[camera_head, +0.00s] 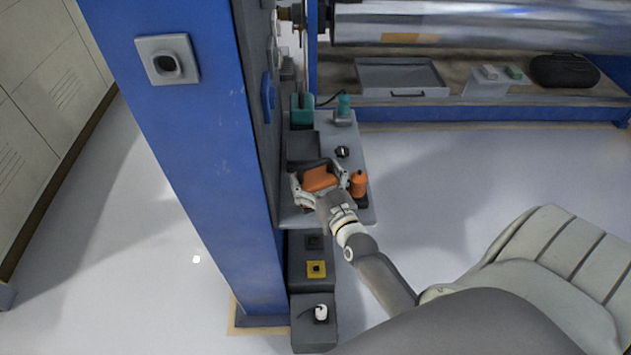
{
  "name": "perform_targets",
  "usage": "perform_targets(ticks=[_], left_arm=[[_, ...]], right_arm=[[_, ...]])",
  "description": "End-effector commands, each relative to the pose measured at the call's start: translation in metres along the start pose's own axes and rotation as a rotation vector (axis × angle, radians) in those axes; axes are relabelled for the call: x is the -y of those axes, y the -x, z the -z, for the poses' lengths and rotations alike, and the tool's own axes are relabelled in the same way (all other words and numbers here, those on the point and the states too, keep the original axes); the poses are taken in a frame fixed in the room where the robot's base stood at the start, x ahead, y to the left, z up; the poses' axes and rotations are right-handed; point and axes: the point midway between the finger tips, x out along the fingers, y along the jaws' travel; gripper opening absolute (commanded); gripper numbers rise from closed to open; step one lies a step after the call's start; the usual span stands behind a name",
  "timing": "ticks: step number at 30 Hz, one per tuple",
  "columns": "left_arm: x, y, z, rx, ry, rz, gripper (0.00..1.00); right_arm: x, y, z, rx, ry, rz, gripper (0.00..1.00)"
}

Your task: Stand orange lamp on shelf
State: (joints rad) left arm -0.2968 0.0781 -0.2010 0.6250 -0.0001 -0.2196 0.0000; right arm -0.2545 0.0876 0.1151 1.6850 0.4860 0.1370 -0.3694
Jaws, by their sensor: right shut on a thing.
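The orange lamp (317,180), a boxy orange and dark shape, is between the fingers of my right gripper (319,176). The gripper is shut on it, over the grey shelf (356,140) on the side of the blue column. The gripper and wrist hide part of the lamp, and I cannot tell whether its underside touches the shelf. My left gripper is not in view.
An orange bottle (358,184) stands close to the right of the gripper. A dark tray (302,147), a small black knob-like item (342,152) and teal tools (302,110) occupy the shelf farther back. The blue column (200,130) rises left.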

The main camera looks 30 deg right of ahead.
Motion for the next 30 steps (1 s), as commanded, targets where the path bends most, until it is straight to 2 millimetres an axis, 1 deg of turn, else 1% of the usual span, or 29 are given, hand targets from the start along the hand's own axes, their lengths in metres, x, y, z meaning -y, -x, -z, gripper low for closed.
perform_targets(ticks=[1, 4, 13, 17, 18, 20, 30], left_arm=[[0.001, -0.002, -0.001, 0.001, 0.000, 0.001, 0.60], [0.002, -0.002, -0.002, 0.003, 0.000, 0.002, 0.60], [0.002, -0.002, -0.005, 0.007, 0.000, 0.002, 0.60], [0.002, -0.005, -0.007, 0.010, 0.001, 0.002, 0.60], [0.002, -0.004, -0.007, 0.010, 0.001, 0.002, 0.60], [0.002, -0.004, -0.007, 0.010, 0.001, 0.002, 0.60], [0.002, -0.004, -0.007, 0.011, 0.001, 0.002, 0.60]], right_arm=[[0.000, -0.001, -0.006, -0.005, 0.002, 0.001, 0.46], [0.000, -0.001, -0.014, -0.006, 0.002, 0.000, 0.46], [0.000, -0.001, -0.016, -0.008, 0.001, 0.000, 0.46], [0.000, -0.001, -0.020, -0.007, 0.001, 0.000, 0.46], [0.000, 0.000, -0.021, -0.002, 0.001, 0.000, 0.94], [0.000, 0.000, -0.021, -0.002, 0.001, 0.000, 1.00], [0.000, 0.000, -0.021, -0.002, 0.001, 0.000, 1.00]])
